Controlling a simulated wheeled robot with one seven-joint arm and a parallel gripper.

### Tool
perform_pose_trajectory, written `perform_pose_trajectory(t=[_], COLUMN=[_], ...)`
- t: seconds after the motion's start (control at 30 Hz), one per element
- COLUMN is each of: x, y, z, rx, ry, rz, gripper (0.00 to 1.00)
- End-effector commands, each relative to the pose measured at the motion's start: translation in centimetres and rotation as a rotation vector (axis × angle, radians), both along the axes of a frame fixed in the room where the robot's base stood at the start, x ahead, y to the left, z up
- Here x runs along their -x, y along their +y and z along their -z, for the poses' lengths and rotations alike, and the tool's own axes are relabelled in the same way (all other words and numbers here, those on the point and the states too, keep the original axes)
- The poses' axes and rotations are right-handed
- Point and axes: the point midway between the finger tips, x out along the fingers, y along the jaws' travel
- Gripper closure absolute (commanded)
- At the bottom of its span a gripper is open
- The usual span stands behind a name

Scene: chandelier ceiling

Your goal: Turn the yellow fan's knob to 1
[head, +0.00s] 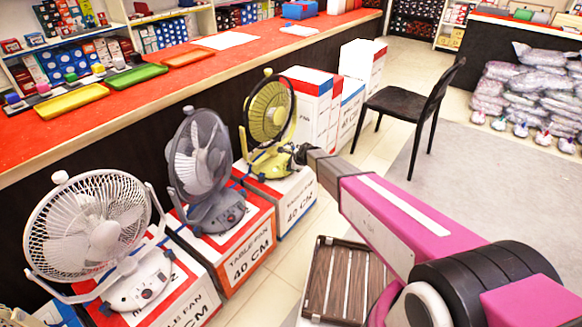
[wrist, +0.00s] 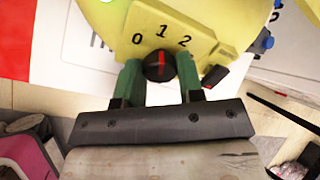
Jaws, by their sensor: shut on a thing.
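The yellow fan (head: 268,120) stands on a white and red box at the far end of a row of fans. Its yellow base (wrist: 185,40) fills the top of the wrist view, with the marks 0, 1 and 2 above a black knob (wrist: 158,66). The knob has a red pointer line, which points roughly up, close to the 1. My gripper (wrist: 158,72) has its two green fingers on either side of the knob, shut on it. In the head view my gripper (head: 300,153) reaches the fan's base, and the knob is hidden there.
A grey fan (head: 200,165) and a white fan (head: 95,230) stand on boxes to the left. The red counter (head: 110,105) runs behind them. A black chair (head: 410,105) stands right of the boxes. A slatted wooden crate (head: 345,275) is on the floor below my arm.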

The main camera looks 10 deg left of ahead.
Motion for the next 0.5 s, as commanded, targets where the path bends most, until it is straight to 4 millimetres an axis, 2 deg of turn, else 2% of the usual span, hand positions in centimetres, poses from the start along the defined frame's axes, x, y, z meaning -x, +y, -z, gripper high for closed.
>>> perform_pose_trajectory(t=[0.1, 0.13, 0.2, 0.5], x=[0.04, 0.04, 0.04, 0.04], y=[-0.10, -0.11, -0.10, -0.07], z=[0.02, 0.02, 0.02, -0.03], rx=[0.002, 0.002, 0.002, 0.001], ry=[0.000, 0.000, 0.000, -0.001], rz=[-0.001, -0.001, -0.002, -0.001], gripper=[0.89, 0.62, 0.40, 0.40])
